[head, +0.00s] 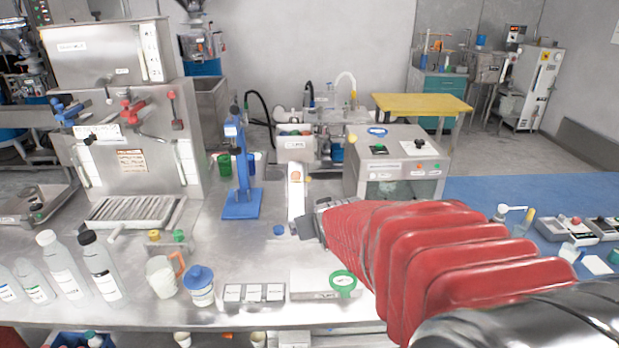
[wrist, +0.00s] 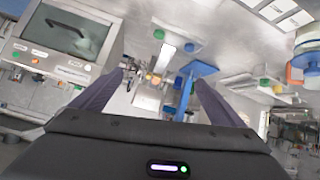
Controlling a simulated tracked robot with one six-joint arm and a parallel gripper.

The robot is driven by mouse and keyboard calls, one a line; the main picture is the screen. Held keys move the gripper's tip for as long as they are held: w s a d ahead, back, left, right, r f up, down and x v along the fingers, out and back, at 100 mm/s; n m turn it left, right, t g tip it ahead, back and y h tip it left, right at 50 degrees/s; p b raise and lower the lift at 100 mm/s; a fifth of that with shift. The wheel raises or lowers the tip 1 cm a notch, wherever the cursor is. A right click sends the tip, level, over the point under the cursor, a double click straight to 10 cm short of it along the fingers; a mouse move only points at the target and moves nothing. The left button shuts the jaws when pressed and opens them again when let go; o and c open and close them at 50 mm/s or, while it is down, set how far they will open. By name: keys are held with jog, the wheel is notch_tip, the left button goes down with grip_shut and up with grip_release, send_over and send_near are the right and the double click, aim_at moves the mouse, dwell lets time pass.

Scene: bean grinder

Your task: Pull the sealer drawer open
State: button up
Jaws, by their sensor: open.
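The likely sealer is a steel box (head: 412,140) with a dark front window and small buttons, at the right of the steel bench. It also shows tilted at upper left in the wrist view (wrist: 22,47). No drawer front or handle can be clearly made out; my red-sleeved arm covers the area in front of the box. My gripper (head: 312,224) is over the bench, left of and nearer than the box. In the wrist view its two dark fingers (wrist: 158,88) are spread apart with nothing held between them.
A blue stand (head: 241,170) stands left of my gripper. A white upright device (head: 296,195) is close behind it. A white jug (head: 163,276), a blue-lidded jar (head: 201,288) and bottles (head: 102,268) line the front left. A blue mat (head: 530,190) lies at right.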

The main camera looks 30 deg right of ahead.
jog(key=w+d+f+t+h, duration=0.1)
jog(key=w+d+f+t, duration=0.15)
jog(key=d, duration=0.85)
jog(key=m+t+h, duration=0.3)
jog(key=t, duration=0.1)
send_near(391, 185)
jog(key=s+f, duration=0.5)
jog(key=s, duration=0.3)
jog(key=shift+a+f+g, duration=0.15)
jog(key=shift+a+g, duration=0.1)
jog(key=shift+a, duration=0.15)
jog(key=x, duration=1.3)
jog(key=shift+w+d, duration=0.3)
jog(key=shift+d, duration=0.05)
